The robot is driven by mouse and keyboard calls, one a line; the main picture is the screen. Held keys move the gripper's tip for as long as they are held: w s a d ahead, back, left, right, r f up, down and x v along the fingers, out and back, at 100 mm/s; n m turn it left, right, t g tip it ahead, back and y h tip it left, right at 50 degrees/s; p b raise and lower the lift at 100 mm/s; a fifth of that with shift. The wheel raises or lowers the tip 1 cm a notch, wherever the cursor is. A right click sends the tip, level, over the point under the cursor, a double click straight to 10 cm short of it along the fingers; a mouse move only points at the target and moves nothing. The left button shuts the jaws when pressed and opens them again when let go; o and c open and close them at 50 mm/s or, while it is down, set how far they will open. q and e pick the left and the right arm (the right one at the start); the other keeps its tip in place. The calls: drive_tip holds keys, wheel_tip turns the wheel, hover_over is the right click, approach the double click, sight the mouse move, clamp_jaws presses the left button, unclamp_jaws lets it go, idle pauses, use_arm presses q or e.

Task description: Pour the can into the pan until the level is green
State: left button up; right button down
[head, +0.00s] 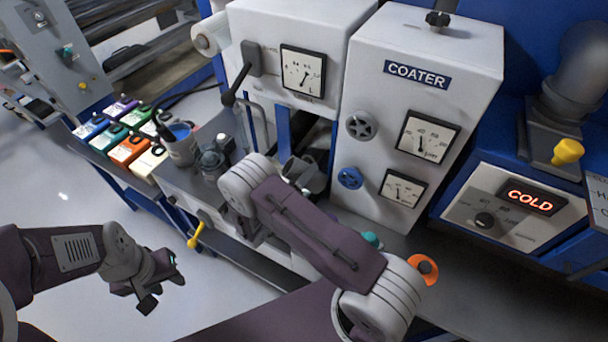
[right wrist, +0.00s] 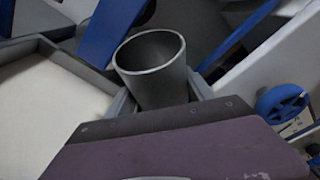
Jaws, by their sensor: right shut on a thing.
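A grey, open-topped can (right wrist: 148,70) stands between the fingers of my right gripper (right wrist: 160,100) in the right wrist view, held and slightly tilted. I cannot see what is inside it. In the head view a grey can shape (head: 306,172) shows just beyond my right wrist, which hides the gripper. At the left of the right wrist view is a shallow grey-walled pan (right wrist: 82,70) with an off-white surface inside, beside the can. My left gripper (head: 160,280) hangs empty over the floor at the lower left; its finger gap is unclear.
The coater (head: 425,75) has dial gauges, a grey handwheel (head: 361,125) and a blue knob (head: 350,178). A heater panel (head: 520,205) at the right reads COLD. Colored containers (head: 128,150) and a grey cup (head: 180,150) stand on the left bench. A yellow lever (head: 197,234) sticks out below.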

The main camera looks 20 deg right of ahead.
sight(304, 166)
wheel_tip(304, 166, up, 2)
drive_tip(key=m+y+p, duration=0.1)
drive_tip(key=m+p, duration=0.1)
drive_tip(key=p, duration=0.1)
drive_tip(key=shift+r+m, duration=0.1)
drive_tip(key=shift+m, duration=0.3)
drive_tip(key=shift+m+y+p, duration=0.3)
drive_tip(key=shift+y+p, duration=0.2)
drive_tip(key=shift+m, duration=0.3)
wheel_tip(304, 166, up, 3)
drive_tip(key=m+y+p, duration=0.1)
drive_tip(key=p, duration=0.2)
drive_tip(key=shift+m, duration=0.3)
wheel_tip(304, 166, up, 2)
drive_tip(key=shift+r+m+y+p, duration=0.15)
drive_tip(key=shift+m+y+p, duration=0.55)
drive_tip(key=shift+m+y, duration=0.15)
drive_tip(key=shift+r+m, duration=0.3)
drive_tip(key=shift+m, duration=0.05)
